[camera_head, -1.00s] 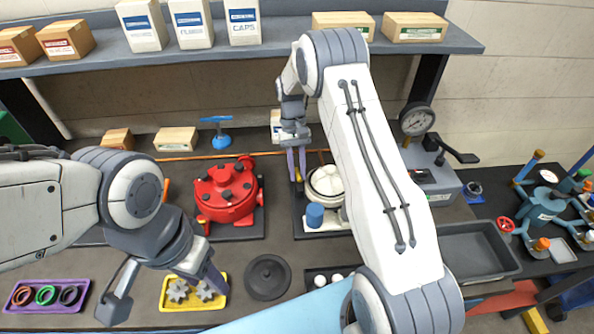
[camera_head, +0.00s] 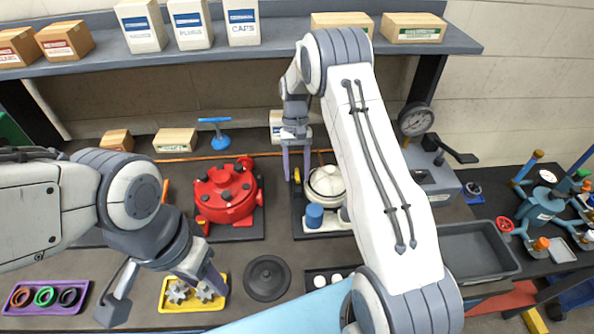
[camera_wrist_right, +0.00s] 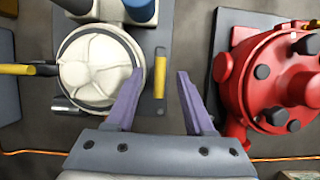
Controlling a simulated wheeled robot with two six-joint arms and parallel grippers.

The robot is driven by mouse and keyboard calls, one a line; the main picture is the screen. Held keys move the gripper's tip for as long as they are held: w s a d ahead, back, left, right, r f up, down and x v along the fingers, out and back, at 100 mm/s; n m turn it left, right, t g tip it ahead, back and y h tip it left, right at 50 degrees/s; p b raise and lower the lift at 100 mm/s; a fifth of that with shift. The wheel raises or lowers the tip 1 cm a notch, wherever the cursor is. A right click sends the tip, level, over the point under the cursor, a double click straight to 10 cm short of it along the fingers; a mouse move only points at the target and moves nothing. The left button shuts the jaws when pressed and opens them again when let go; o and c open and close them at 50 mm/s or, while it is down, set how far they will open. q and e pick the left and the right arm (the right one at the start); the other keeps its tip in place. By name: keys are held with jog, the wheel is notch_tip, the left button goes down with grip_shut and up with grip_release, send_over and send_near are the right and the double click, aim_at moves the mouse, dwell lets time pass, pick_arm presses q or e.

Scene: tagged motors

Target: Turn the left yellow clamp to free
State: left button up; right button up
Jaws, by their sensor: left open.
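The white-domed motor (camera_head: 325,182) stands on a dark plate, partly hidden by my right arm. A yellow clamp (camera_head: 297,174) is upright at its left side. In the right wrist view, which looks from the opposite side, this clamp (camera_wrist_right: 160,77) lies just ahead of my fingertips, between their lines. A second yellow clamp (camera_wrist_right: 15,69) is on the motor's other side there. My right gripper (camera_head: 296,176) is open and empty, its fingers around or just above the first clamp; contact is unclear. My left gripper (camera_head: 166,302) is open and empty by the yellow tray.
A red motor (camera_head: 226,194) stands left of the white one. The yellow tray (camera_head: 166,308) with gears, a purple tray (camera_head: 46,310) with rings and a black disc (camera_head: 267,278) lie in front. A gauge device (camera_head: 418,122) and grey bin (camera_head: 512,254) are to the right.

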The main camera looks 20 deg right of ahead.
aim_at(299, 174)
jog(key=shift+r+b, duration=0.5)
jog(key=shift+r, duration=0.05)
jog(key=r, duration=0.1)
jog(key=r+b, duration=0.1)
jog(key=r, duration=0.1)
jog(key=shift+s+d+b, duration=0.25)
jog(key=shift+d+b, duration=0.05)
jog(key=s+d+r+b, duration=0.3)
jog(key=s+d+r, duration=0.4)
jog(key=s, duration=0.1)
jog(key=shift+d, duration=0.15)
jog(key=shift+s+f, duration=0.1)
